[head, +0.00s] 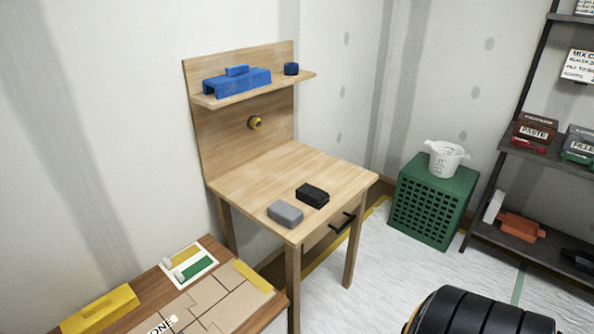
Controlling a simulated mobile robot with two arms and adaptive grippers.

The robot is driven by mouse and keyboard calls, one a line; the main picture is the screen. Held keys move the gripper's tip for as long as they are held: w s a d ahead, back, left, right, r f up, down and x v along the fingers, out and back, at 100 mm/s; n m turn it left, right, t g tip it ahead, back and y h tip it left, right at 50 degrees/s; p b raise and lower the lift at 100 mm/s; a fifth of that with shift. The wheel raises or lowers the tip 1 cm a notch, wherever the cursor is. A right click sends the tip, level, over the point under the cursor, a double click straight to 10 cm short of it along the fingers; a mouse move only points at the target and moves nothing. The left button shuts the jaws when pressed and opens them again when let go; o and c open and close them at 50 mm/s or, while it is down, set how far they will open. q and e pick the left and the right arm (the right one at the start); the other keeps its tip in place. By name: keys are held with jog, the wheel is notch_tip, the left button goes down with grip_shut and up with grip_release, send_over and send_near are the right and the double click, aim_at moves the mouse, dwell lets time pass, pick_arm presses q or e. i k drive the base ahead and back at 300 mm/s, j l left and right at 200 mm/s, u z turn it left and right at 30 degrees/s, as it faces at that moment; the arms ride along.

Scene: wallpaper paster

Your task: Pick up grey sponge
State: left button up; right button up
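The grey sponge (285,214) is a small rounded block. It lies flat on the top of a light wooden desk (250,185), close to the front left corner. A black block (312,195) lies just behind it and to its right, with a small gap between them. Neither of my grippers shows in the head view. Nothing covers the sponge.
The desk has a back panel with a shelf (290,79) bearing blue items, and a drawer with a black handle (342,223). A lower table (245,307) with boards stands at front left.

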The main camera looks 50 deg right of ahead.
aim_at(290, 217)
jog(key=z, duration=1.4)
